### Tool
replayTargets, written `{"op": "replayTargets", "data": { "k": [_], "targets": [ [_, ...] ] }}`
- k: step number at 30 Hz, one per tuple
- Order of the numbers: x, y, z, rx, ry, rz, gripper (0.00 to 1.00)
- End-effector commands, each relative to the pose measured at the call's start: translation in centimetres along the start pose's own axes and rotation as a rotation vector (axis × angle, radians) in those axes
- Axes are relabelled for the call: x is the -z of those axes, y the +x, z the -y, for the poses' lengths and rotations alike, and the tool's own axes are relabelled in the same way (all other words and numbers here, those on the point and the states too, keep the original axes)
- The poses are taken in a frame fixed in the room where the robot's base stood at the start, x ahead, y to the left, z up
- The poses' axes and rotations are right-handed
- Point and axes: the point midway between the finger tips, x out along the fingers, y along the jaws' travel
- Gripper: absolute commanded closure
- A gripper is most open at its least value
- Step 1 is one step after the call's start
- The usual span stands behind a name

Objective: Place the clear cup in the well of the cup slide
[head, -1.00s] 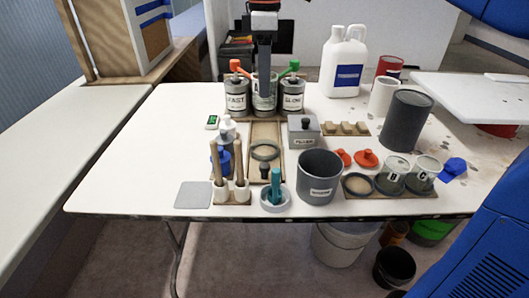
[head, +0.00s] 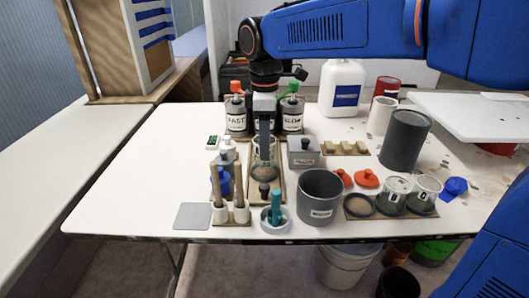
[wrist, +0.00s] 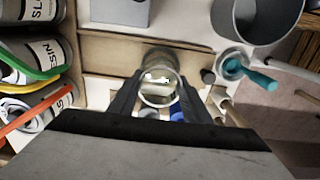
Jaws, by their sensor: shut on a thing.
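My gripper (head: 264,154) is shut on the clear cup (head: 264,170) and points down over the wooden cup slide (head: 279,190). In the wrist view the clear cup (wrist: 160,70) is between the two fingers of my gripper (wrist: 163,92), its round rim facing the camera. The wooden cup slide (wrist: 112,55) runs beneath it. The cup is over the slide's front half, just behind the dark knob (head: 264,188). The cup hides the well, so I cannot tell whether its base is in the well or above it.
Bottles marked FAST (head: 235,120) and SLOW (head: 292,122) stand behind. A grey lidded box (head: 303,152) and a dark grey bucket (head: 319,198) are close on the right.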

Motion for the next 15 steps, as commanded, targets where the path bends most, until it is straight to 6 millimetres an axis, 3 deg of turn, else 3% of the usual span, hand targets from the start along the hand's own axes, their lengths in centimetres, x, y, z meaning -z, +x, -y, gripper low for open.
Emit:
{"op": "replayTargets", "data": {
  "k": [7,15],
  "targets": [
    [0.0,3.0,0.1,0.003,0.0,0.002,0.77],
    [0.0,3.2,0.0,0.0,0.0,0.0,0.77]
  ]
}}
